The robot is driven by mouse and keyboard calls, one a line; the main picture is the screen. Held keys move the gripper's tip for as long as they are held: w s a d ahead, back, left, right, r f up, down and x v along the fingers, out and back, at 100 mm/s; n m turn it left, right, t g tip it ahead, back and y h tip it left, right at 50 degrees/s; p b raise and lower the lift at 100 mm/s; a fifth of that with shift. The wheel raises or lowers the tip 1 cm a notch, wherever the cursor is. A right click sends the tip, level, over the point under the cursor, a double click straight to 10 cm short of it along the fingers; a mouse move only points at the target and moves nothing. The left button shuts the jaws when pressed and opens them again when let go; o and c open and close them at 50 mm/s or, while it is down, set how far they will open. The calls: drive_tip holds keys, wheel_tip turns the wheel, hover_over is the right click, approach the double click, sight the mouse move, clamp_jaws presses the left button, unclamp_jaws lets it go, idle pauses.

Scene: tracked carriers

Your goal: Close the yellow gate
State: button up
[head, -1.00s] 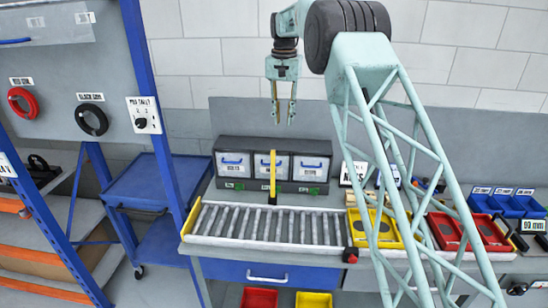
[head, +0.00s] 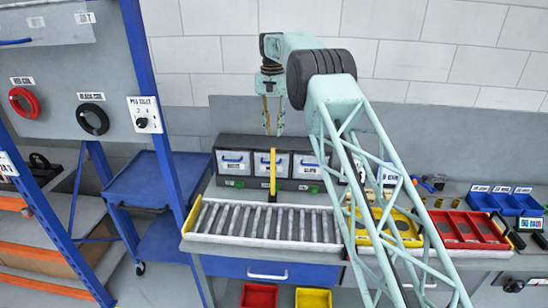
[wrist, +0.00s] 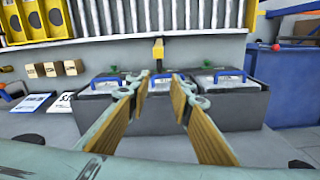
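The yellow gate (head: 272,172) is a narrow bar standing upright at the back edge of the roller conveyor (head: 262,242), in front of the middle drawer box. In the wrist view its yellow end (wrist: 158,48) shows just beyond my fingertips, beside the rollers. My gripper (head: 273,128) points down, above and behind the gate in the head view. In the wrist view my gripper (wrist: 161,80) has its two wood-coloured fingers apart with nothing between them. The gate and the fingers do not appear to touch.
A dark case (head: 311,188) with blue-handled drawers stands behind the conveyor, below my gripper. Yellow (head: 408,241) and red (head: 470,243) trays lie right of the conveyor. A blue post (head: 155,110) and blue cart (head: 160,180) stand at left. Space above the rollers is clear.

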sight(274, 156)
drive_tip(key=shift+f, duration=0.1)
drive_tip(key=shift+d+f, duration=0.1)
drive_tip(key=shift+f, duration=6.7)
drive_tip(key=shift+c, duration=0.2)
clamp_jaws()
